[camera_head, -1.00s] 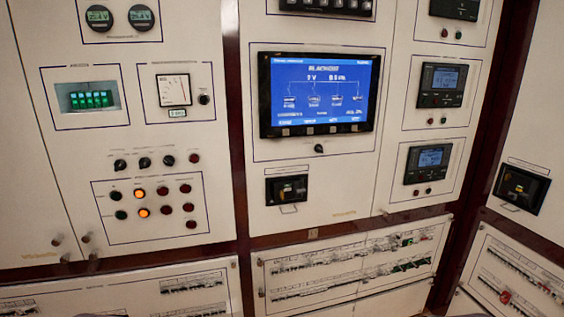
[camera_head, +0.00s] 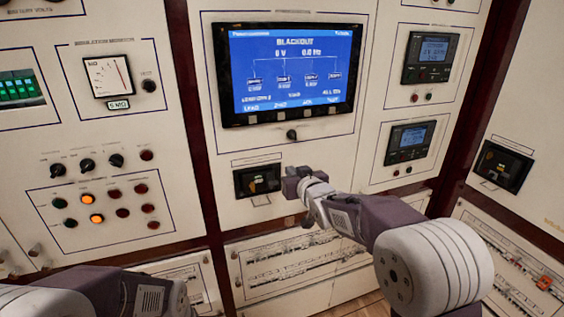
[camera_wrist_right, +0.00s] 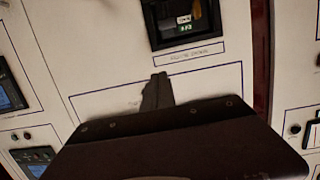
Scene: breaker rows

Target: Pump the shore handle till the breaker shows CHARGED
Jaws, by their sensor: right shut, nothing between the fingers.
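A black breaker unit (camera_head: 257,181) is set in the white panel below the big screen, with a pale loop (camera_head: 261,200) under it. A second black breaker unit (camera_head: 500,167) sits on the right panel. I cannot read which is shore, nor any CHARGED flag. My right gripper (camera_head: 290,182) is shut and empty, just right of the middle unit in the head view. In the right wrist view the gripper's fingertips (camera_wrist_right: 158,90) are together, short of a breaker window (camera_wrist_right: 184,22) with small white and green marks. My left gripper is out of view.
The blue screen (camera_head: 292,70) reads BLACKOUT, 0 V, 0.0 Hz. A knob (camera_head: 292,134) sticks out below it. Two display units (camera_head: 429,56) (camera_head: 409,141) are to the right. Knobs and lamps (camera_head: 97,218) fill the left panel.

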